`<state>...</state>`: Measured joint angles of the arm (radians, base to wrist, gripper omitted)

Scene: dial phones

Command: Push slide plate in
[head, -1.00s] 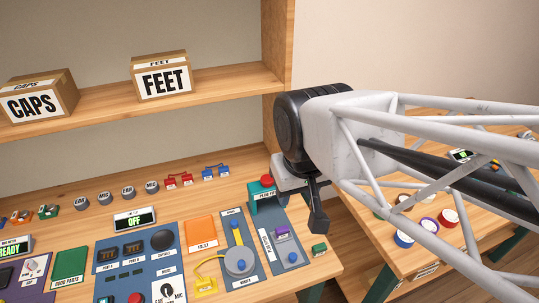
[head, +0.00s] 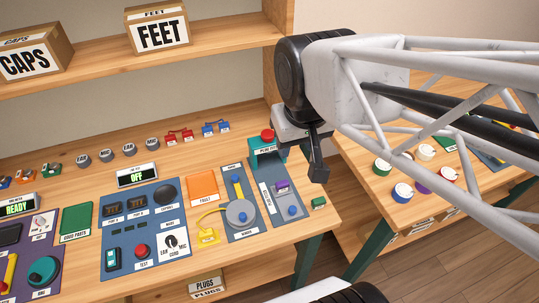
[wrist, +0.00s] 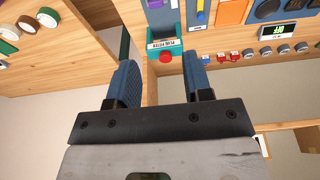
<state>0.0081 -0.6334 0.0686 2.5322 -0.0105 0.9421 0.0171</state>
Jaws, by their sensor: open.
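The plug fitter is a teal press (head: 264,155) with a red button (head: 267,135) on top, at the right end of the workbench. A grey-blue base runs forward from it. A plate with a purple block (head: 282,187) and a blue knob (head: 292,210) lies on this base, in front of the press. My gripper (head: 300,165) is open and empty, above and to the right of the press. In the wrist view my gripper's fingers (wrist: 162,75) are apart, with the teal press (wrist: 164,38) and its red button beyond them. The plate is mostly out of the wrist view.
A winder board (head: 240,212) stands left of the fitter, with an orange fault square (head: 204,187) beside it. A small green block (head: 319,203) sits near the right bench edge. A second table (head: 420,180) with coloured spools is at right, across a gap.

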